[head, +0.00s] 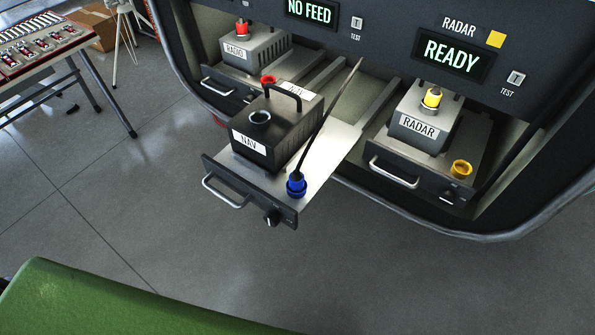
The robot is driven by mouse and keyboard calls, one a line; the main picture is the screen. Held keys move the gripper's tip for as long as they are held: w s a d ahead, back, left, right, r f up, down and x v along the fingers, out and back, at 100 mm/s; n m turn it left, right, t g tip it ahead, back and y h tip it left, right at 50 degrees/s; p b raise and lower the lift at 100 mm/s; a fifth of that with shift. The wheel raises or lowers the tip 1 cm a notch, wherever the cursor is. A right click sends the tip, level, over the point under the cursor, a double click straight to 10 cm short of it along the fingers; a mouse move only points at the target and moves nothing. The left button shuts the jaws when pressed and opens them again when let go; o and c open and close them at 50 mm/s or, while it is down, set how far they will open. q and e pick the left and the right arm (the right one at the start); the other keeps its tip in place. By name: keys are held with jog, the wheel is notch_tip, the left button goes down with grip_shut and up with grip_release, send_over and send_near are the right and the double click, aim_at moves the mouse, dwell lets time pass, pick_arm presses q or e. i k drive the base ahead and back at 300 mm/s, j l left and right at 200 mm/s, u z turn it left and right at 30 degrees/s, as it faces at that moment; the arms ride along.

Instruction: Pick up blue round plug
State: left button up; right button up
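The blue round plug (296,186) is on the front right part of the pulled-out NAV drawer (335,148). A dark cable (325,115) rises from its top toward the panel at the back right. The black NAV box (278,130), with a handle on top and a dark round socket (260,117), stands to the left of the plug. I cannot tell whether the plug is seated in something or only rests there. Neither of my grippers is in view.
The RADIO unit (255,50) and the RADAR unit (424,125) stand on drawers either side. The NAV drawer juts out over open floor (130,200). A green surface (90,300) fills the lower left. A table (40,50) stands at the upper left.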

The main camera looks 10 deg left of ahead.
aim_at(296, 180)
jog(key=k+j+u, duration=0.2)
jog(key=k+j, duration=0.15)
jog(key=k+j+u, duration=0.15)
jog(key=k+j, duration=0.15)
jog(key=j, duration=0.2)
